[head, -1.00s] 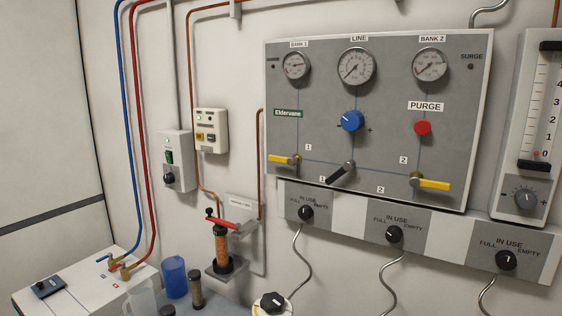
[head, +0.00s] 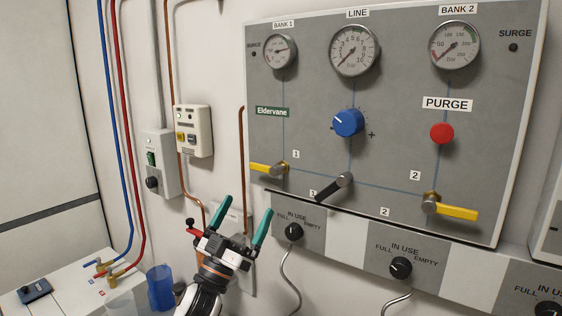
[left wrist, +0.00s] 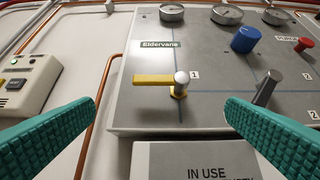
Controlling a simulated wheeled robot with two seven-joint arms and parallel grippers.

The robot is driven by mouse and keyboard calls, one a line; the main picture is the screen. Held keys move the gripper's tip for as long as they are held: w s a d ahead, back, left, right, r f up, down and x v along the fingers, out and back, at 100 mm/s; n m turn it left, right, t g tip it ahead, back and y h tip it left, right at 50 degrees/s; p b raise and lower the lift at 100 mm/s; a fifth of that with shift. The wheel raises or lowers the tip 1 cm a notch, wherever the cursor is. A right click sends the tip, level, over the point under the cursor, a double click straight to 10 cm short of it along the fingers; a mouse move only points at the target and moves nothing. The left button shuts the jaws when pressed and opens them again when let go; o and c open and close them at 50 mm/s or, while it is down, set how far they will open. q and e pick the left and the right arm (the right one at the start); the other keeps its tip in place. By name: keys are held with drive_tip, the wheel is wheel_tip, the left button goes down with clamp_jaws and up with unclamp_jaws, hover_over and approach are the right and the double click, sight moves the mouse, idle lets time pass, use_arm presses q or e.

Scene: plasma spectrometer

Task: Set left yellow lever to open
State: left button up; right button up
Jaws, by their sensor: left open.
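The left yellow lever (head: 264,169) sits at the lower left of the grey gas panel (head: 400,100). Its handle points left, about horizontal, from a metal pivot on the line under Bank 1. My left gripper (head: 242,216) is below the lever in the head view, with its green fingers spread wide and empty. In the left wrist view the lever (left wrist: 153,80) shows between and beyond the two fingers (left wrist: 145,128), and neither finger touches it. My right gripper does not show.
A black selector lever (head: 332,188) and a right yellow lever (head: 452,210) are on the same panel. Black knobs (head: 294,231) line the strip below. A small white box (head: 193,131) and a copper pipe (head: 242,150) are on the wall to the left.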

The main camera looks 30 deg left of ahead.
sight(262, 168)
use_arm(q)
drive_tip(key=shift+h, duration=0.3)
drive_tip(key=p+x, duration=0.1)
drive_tip(key=x, duration=0.1)
drive_tip(key=p+x, duration=0.1)
drive_tip(key=x, duration=0.2)
drive_tip(key=s+r+p+x, duration=0.1)
drive_tip(key=x, duration=0.2)
drive_tip(key=shift+r, duration=0.15)
drive_tip(key=p+x, duration=0.1)
drive_tip(key=x, duration=0.1)
drive_tip(key=shift+w+r, duration=0.35)
drive_tip(key=shift+w, duration=0.15)
drive_tip(key=shift+c, duration=0.7)
drive_tip(key=c, duration=1.2)
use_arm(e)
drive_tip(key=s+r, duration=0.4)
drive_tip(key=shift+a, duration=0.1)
